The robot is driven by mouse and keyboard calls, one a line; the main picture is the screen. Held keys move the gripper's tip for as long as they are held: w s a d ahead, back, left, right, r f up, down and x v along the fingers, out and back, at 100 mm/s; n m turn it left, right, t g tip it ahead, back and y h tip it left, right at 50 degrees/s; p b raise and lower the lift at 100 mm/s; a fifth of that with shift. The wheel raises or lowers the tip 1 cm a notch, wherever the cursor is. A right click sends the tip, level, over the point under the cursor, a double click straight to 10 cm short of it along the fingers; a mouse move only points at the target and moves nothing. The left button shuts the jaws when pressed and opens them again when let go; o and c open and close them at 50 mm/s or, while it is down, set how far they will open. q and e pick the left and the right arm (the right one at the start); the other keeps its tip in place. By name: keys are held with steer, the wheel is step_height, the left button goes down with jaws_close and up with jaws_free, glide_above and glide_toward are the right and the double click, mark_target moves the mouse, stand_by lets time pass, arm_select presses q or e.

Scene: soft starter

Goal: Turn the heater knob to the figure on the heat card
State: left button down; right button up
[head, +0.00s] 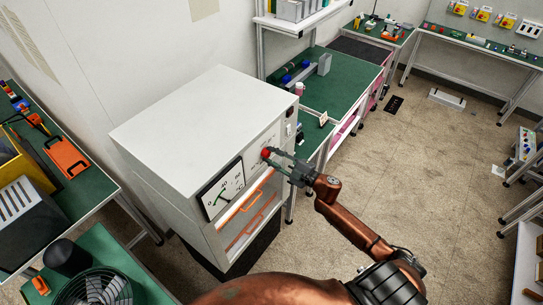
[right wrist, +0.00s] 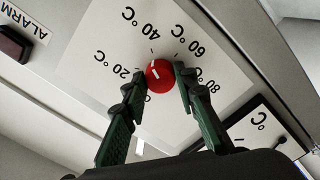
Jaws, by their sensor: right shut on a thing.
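The red heater knob (head: 266,153) is on the front of the white cabinet, and it shows close up in the right wrist view (right wrist: 159,76). Its panel is printed 20, 40, 60 and 80 °C. A white mark on the knob seems to face the side between 20 and 40, but I cannot tell its exact reading. My right gripper (head: 281,161) is shut on the knob, one finger on each side. A small white card (head: 323,118), perhaps the heat card, stands on the green bench behind; its figure is too small to read. My left gripper is not in view.
The white cabinet (head: 200,120) has a dial gauge (head: 222,190) and orange handles (head: 256,188) below the knob. An ALARM label (right wrist: 26,22) is beside a dark red part. Green benches stand left and behind. The floor (head: 400,180) to the right is mostly clear.

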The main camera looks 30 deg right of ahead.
steer(key=shift+m, duration=0.7)
steer(key=shift+f, duration=0.1)
steer(key=o, duration=1.2)
steer(key=shift+c, duration=0.2)
steer(key=shift+s, duration=0.1)
steer(key=v, duration=1.2)
